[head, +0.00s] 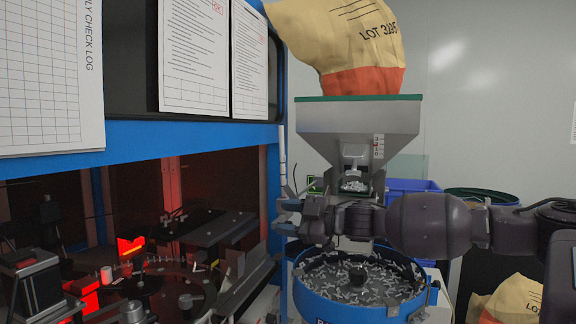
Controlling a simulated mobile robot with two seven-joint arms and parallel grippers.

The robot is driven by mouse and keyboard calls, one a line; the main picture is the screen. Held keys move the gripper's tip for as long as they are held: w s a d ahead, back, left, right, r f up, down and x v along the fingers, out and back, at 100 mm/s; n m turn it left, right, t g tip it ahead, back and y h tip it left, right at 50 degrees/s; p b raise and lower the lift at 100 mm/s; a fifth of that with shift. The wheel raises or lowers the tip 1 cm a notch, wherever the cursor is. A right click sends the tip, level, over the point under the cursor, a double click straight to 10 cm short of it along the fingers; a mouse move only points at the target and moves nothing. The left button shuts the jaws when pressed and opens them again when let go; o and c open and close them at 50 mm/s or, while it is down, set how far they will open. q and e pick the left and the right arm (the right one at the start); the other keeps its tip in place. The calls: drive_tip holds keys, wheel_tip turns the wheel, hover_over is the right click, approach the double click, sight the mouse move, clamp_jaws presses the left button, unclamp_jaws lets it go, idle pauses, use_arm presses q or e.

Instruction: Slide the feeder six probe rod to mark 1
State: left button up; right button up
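The hopper (345,118) of the feeder stands right of the blue-framed machine, with a small white scale plate (378,147) on its front right. Its marks are too small to read. I cannot make out the probe rod for certain; my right arm covers the area below the hopper. My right gripper (288,210) reaches in from the right, in front of the feeder, with its fingers pointing left near the blue machine post. I cannot tell whether its fingers are apart or closed, or whether they touch anything. My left gripper is not in view.
A blue round bowl (318,308) full of small metal parts sits below my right arm. A yellow and orange sack (345,45) rests on the hopper. A blue bin (412,188) stands behind. The red-lit machine interior (120,215) is at left.

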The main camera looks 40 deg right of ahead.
wheel_tip(320, 180, up, 13)
drive_tip(key=shift+d+r, duration=0.15)
drive_tip(key=shift+d, duration=0.15)
drive_tip(key=shift+w, duration=0.15)
drive_tip(key=shift+a, duration=0.1)
